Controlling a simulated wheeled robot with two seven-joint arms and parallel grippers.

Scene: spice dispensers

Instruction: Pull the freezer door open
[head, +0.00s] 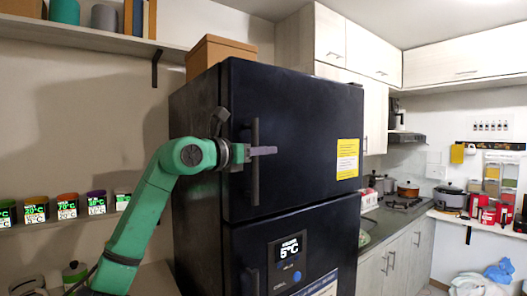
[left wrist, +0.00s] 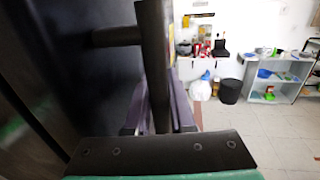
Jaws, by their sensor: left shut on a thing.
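The dark blue-black fridge-freezer (head: 300,130) stands in the middle of the head view. Its upper freezer door (head: 305,165) looks closed, flush above the lower door. A vertical black bar handle (head: 255,185) runs along that door's left edge; it also shows in the left wrist view (left wrist: 155,50). My left gripper (head: 262,151) reaches in from the left and is shut on the handle at about mid-height. In the left wrist view my left gripper's purple-grey fingers (left wrist: 160,112) lie on both sides of the bar. My right gripper is not in view.
The lower door carries a display (head: 288,250) reading 5°C. A cardboard box (head: 215,52) sits on top. A wall shelf with several spice dispensers (head: 67,206) is at left. A counter with a stove (head: 403,204) is at right. Open floor (left wrist: 245,125) shows in the left wrist view.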

